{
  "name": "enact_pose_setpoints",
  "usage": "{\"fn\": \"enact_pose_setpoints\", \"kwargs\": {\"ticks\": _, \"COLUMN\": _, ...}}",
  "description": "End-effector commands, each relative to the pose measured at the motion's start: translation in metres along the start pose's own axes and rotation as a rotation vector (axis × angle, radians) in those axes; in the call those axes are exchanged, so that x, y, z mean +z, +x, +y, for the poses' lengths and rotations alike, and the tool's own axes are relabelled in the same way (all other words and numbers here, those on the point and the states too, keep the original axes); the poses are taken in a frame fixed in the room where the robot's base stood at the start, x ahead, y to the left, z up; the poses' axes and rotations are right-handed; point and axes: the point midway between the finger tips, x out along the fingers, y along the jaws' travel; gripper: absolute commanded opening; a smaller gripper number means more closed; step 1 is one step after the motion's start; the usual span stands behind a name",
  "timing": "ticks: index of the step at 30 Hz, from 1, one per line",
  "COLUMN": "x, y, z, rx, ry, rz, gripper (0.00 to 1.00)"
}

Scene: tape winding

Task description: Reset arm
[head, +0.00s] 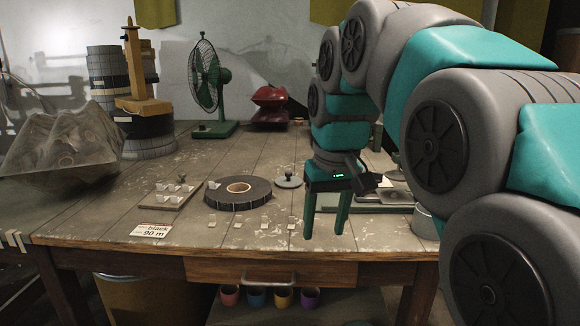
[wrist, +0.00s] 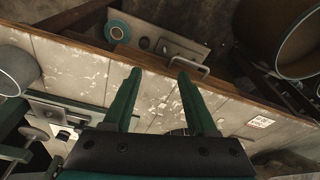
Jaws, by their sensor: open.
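My gripper (head: 326,222) is open and empty, pointing down above the front part of the wooden table (head: 350,232). Its two green fingers are apart in the head view. In the wrist view my gripper (wrist: 158,82) shows both fingers spread with bare table between them. A dark round tape reel (head: 238,194) with a tan core lies flat on the table, left of my gripper. A label card (head: 151,231) reading "black 90 m" lies at the front left; it also shows in the wrist view (wrist: 261,123).
A small board with white pieces (head: 163,196) lies left of the reel. A knobbed disc (head: 288,180) sits between reel and gripper. A green fan (head: 207,82), a red object (head: 270,103) and stacked reels (head: 147,132) stand behind. A drawer handle (head: 268,279) juts from the table front.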

Motion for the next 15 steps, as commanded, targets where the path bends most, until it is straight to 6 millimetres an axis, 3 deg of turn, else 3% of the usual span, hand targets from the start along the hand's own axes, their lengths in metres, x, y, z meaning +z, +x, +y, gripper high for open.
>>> {"fn": "enact_pose_setpoints", "kwargs": {"ticks": 6, "x": 0.070, "y": 0.041, "z": 0.018, "rx": 0.008, "ry": 0.070, "rz": -0.082, "gripper": 0.58}}
{"fn": "enact_pose_setpoints", "kwargs": {"ticks": 15, "x": 0.180, "y": 0.105, "z": 0.030, "rx": 0.014, "ry": 0.160, "rz": -0.201, "gripper": 0.58}}
